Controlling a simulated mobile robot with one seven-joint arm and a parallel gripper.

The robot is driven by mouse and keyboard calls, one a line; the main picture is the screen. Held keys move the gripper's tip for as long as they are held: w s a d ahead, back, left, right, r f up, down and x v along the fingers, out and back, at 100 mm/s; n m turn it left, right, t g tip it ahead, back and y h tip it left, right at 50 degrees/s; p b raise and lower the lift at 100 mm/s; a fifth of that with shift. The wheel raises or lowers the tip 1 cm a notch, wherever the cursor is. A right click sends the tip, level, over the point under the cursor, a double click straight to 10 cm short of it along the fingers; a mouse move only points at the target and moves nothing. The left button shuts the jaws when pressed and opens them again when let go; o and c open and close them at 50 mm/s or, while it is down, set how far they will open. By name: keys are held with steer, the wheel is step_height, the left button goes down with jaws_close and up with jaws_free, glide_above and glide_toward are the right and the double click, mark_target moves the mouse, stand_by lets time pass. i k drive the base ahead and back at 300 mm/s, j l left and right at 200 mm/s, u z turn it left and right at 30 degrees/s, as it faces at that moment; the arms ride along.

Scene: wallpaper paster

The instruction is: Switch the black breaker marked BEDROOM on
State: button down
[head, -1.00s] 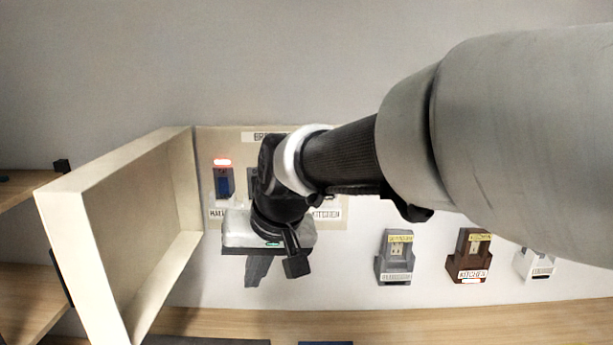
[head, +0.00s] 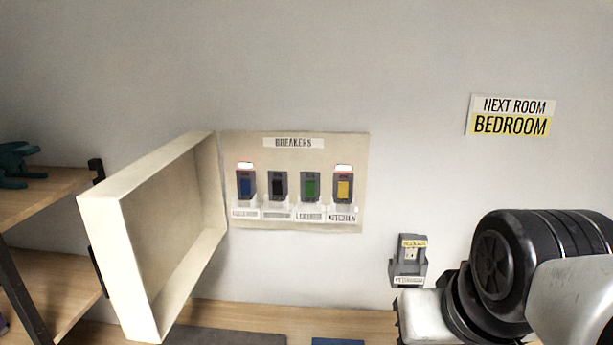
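The black breaker (head: 278,186) is on the cream breaker panel (head: 297,222) on the wall, between the blue breaker (head: 245,187) and the green breaker (head: 310,187). No lit lamp shows above it. Its label below is too small to read. The yellow breaker (head: 343,189) is at the right end. Red lamps glow above the blue and yellow breakers. My gripper (head: 424,318) is at the lower right, well to the right of and below the panel.
The panel's cream door (head: 150,240) stands open to the left. A grey outlet block (head: 409,262) is on the wall just above my gripper. A yellow and white sign (head: 511,116) reads BEDROOM. Wooden shelves (head: 45,270) are at the left. The space before the breakers is clear.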

mark_target(277, 184)
steer(key=j, duration=0.85)
steer(key=k+j, duration=0.1)
steer(key=j, duration=1.65)
steer(key=l, duration=0.7)
steer(key=k+l, duration=0.1)
steer(key=l, duration=0.6)
steer(key=k+z, duration=0.05)
